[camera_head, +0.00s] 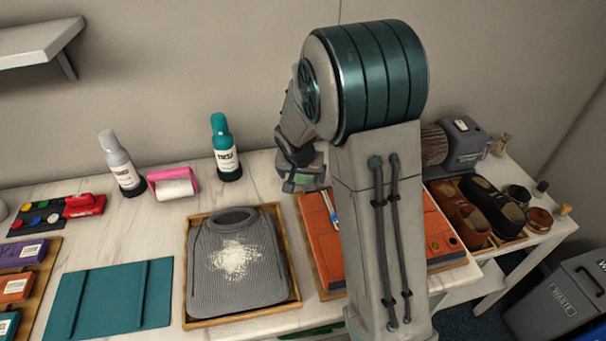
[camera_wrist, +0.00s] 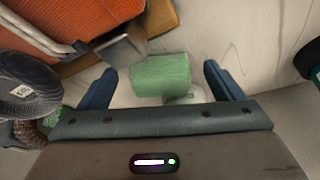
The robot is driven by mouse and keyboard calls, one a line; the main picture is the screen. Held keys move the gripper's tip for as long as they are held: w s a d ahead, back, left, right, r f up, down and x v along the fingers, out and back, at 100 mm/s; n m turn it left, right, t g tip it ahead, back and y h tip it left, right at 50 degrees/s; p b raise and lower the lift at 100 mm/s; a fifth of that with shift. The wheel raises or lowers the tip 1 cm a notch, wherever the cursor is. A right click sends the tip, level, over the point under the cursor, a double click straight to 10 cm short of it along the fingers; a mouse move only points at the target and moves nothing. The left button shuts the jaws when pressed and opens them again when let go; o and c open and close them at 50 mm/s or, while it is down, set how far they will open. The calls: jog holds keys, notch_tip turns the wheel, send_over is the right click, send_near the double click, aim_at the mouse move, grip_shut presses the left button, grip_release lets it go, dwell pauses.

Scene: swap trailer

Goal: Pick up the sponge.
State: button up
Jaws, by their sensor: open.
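The sponge is a green block (camera_wrist: 161,75) on the pale tabletop in the wrist view. It lies between the two blue fingers of my gripper (camera_wrist: 160,72), with bare table visible on either side, so the fingers look apart from it. My gripper is open and empty. A small pale piece shows just below the sponge, partly hidden by my gripper's body. In the head view my gripper (camera_head: 302,172) hangs behind the tray with the orange item, and my arm hides part of that area.
The orange item (camera_head: 321,241) lies in a wooden tray close to my gripper; it also shows in the wrist view (camera_wrist: 65,30). A teal bottle (camera_head: 226,150) stands behind. Shoes (camera_head: 492,205) are at right.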

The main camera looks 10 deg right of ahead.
jog(key=c, duration=1.1)
jog(key=shift+r, duration=0.65)
notch_tip(320, 180, up, 3)
jog(key=s+d+r, duration=0.2)
jog(key=d, duration=0.1)
jog(key=s+d+r+b, duration=0.1)
jog(key=s+d+r, duration=0.1)
jog(key=d, duration=0.1)
jog(key=s+d+r, duration=0.1)
jog(key=d+r, duration=0.1)
jog(key=d, duration=0.2)
jog(key=shift+s+r, duration=0.35)
jog(key=shift+s, duration=0.05)
jog(key=shift+o, duration=0.6)
